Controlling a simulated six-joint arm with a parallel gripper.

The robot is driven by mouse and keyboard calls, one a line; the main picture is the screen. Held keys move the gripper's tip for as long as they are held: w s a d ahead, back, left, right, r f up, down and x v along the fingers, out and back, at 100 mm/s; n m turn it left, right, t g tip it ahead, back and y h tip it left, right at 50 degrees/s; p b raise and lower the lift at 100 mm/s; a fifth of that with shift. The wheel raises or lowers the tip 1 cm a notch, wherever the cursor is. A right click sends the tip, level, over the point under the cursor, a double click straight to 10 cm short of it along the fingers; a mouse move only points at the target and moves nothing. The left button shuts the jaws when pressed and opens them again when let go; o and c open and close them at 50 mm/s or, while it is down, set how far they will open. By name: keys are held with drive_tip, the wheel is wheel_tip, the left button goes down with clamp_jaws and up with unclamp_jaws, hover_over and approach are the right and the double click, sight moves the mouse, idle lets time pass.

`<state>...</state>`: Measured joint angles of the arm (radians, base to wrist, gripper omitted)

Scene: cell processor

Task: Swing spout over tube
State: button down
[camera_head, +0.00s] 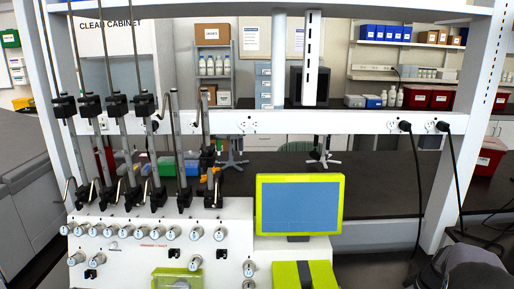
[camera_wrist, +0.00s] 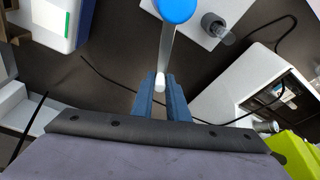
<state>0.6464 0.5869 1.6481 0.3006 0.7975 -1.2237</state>
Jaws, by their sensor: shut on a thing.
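In the wrist view my gripper (camera_wrist: 161,88) has its two blue fingers shut on a pale slim rod (camera_wrist: 166,50). The rod has a white tip between the fingers and a round blue end (camera_wrist: 176,8) at the top edge. I cannot tell for sure whether this rod is the spout. My gripper does not show clearly in the head view.
The white processor panel (camera_head: 140,235) carries several knobs, with upright poles and clamps behind it. A lime-framed screen (camera_head: 299,207) stands to their right. In the wrist view, a white device (camera_wrist: 250,85) with a black cable is right, and a white box (camera_wrist: 52,22) is upper left.

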drive_tip(key=shift+s+a+n+y+b, duration=0.15)
drive_tip(key=shift+s+a+n+b, duration=0.2)
drive_tip(key=shift+a+n, duration=0.35)
drive_tip(key=shift+s+a+n+y+b, duration=0.15)
drive_tip(key=shift+s+a+n+b, duration=0.3)
drive_tip(key=shift+n, duration=0.35)
drive_tip(key=shift+w, duration=0.1)
drive_tip(key=shift+s+a+n+g+y+b, duration=0.15)
drive_tip(key=shift+s+a+n+g+b, duration=0.15)
drive_tip(key=shift+s+a+n, duration=0.45)
drive_tip(key=shift+s+a+n+g+y+b, duration=0.15)
drive_tip(key=shift+s+a+n+g+b, duration=0.15)
drive_tip(key=shift+n, duration=0.75)
drive_tip(key=shift+s+a, duration=0.1)
drive_tip(key=shift+s, duration=0.05)
drive_tip(key=shift+s+a+n+g+b, duration=0.2)
drive_tip(key=shift+s+a+n, duration=0.15)
drive_tip(key=shift+s+n, duration=0.4)
drive_tip(key=shift+s+a+n+g+b, duration=0.1)
drive_tip(key=shift+s+a+n+b, duration=0.15)
drive_tip(key=shift+s+n, duration=0.5)
drive_tip(key=shift+w, duration=0.25)
